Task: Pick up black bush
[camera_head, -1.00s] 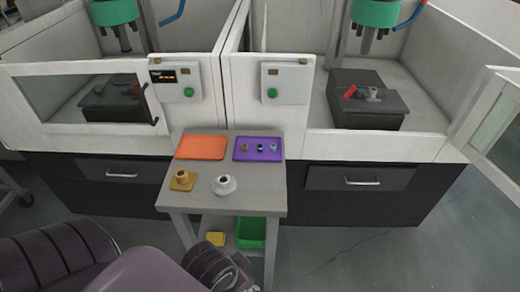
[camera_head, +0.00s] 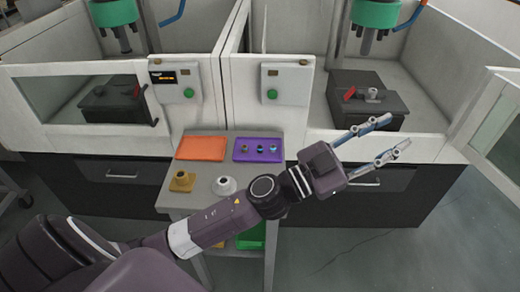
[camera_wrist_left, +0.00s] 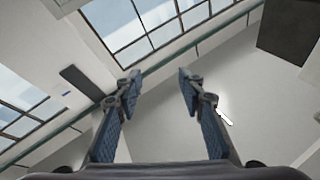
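Three small bushes sit in a row in the purple tray (camera_head: 241,157) on the grey table. The left bush (camera_head: 245,148) looks brownish, the middle bush (camera_head: 260,148) dark with a bluish top, the right bush (camera_head: 273,148) greyish teal. They are too small to tell for sure which is black. My left gripper (camera_head: 393,133) is in the air right of the table, before the right machine, fingers spread and pointing right. In the left wrist view the left gripper (camera_wrist_left: 160,82) is open and empty, facing windows and ceiling. My right gripper is not in view.
An orange tray (camera_head: 200,148), a yellow flanged part (camera_head: 182,182) and a white flanged part (camera_head: 224,186) are on the table (camera_head: 180,203). A green bin (camera_head: 250,238) is below. The right machine holds a dark block (camera_head: 368,117); its door (camera_head: 494,120) stands open.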

